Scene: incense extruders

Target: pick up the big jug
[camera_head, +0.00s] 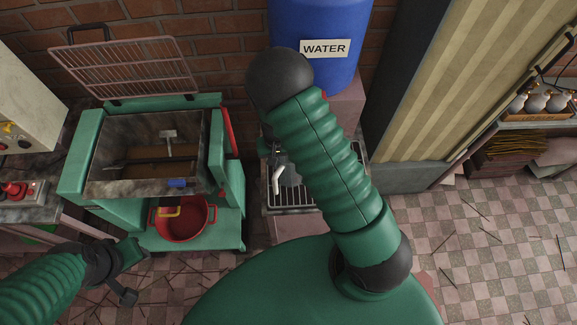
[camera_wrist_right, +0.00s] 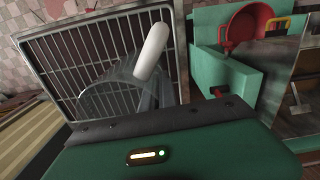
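The big jug is a clear vessel with a white handle. In the head view the jug (camera_head: 279,180) stands on a metal grate below the water barrel, partly covered by my right arm. In the right wrist view the jug (camera_wrist_right: 150,52) shows its white handle and faint clear body in front of the grate. My right gripper (camera_head: 272,150) is close to the jug, mostly hidden behind my arm; its fingers cannot be made out clearly, nor whether they touch the jug. My left gripper (camera_head: 128,272) is at lower left, away from the jug; its opening is unclear.
A blue water barrel (camera_head: 330,50) stands behind the grate (camera_head: 290,199). To the left is a green extruder (camera_head: 225,205) with a stone trough, a raised wire rack (camera_head: 125,65) and a red pot (camera_head: 183,232) on its lower shelf. Tiled floor (camera_head: 500,260) is open at right.

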